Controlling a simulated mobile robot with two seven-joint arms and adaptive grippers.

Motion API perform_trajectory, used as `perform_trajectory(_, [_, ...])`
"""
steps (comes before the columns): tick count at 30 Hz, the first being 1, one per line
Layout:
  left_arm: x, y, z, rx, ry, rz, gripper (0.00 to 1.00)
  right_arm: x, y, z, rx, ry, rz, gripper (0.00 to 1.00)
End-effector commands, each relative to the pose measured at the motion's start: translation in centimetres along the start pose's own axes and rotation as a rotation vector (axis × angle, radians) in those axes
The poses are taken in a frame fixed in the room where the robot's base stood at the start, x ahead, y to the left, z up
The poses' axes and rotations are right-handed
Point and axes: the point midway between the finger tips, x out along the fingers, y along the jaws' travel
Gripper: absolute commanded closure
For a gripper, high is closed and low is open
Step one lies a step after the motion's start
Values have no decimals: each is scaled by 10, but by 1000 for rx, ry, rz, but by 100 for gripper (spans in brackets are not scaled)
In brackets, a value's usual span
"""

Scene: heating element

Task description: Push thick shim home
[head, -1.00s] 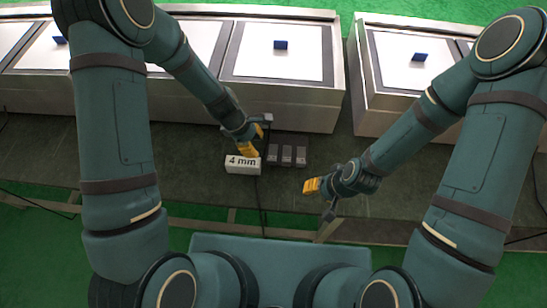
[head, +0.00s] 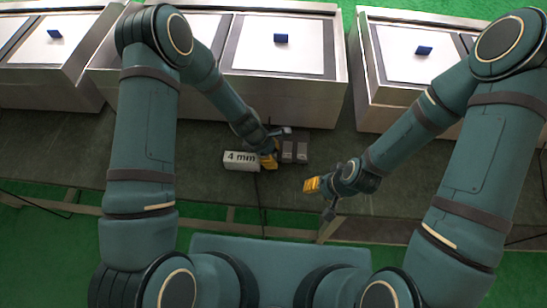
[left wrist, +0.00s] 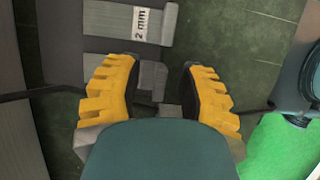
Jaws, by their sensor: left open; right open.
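A pale block labelled "4 mm" (head: 241,160) lies on the dark floor strip. Just right of it are small grey blocks (head: 295,152); I cannot tell which piece is the thick shim. My left gripper (head: 270,160) points down beside the label block, over the left end of the grey blocks, hiding part of them. In the left wrist view, its yellow fingers (left wrist: 158,85) are apart with grey pieces (left wrist: 152,78) visible in the gap; contact is unclear. My right gripper (head: 312,185) is open and apart, to the right of the blocks.
A grey part labelled "2 mm" (left wrist: 152,25) lies beyond the left fingers in the wrist view. Metal boxes with white tops and blue pieces (head: 281,38) stand behind. The dark floor strip (head: 390,203) is clear on the right.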

Motion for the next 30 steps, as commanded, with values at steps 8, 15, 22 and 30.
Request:
perform_trajectory(8, [7, 0, 0, 0, -1, 0, 61, 2, 0, 0, 0, 2, 0, 53])
perform_trajectory(15, [7, 0, 0, 1, 0, 0, 93, 2, 0, 0, 0, 2, 0, 53])
perform_trajectory(22, [7, 0, 0, 1, 0, -1, 100, 2, 0, 0, 0, 1, 0, 53])
perform_trajectory(30, [7, 5, 0, 2, 1, 0, 100, 1, 0, 0, 0, 1, 0, 53])
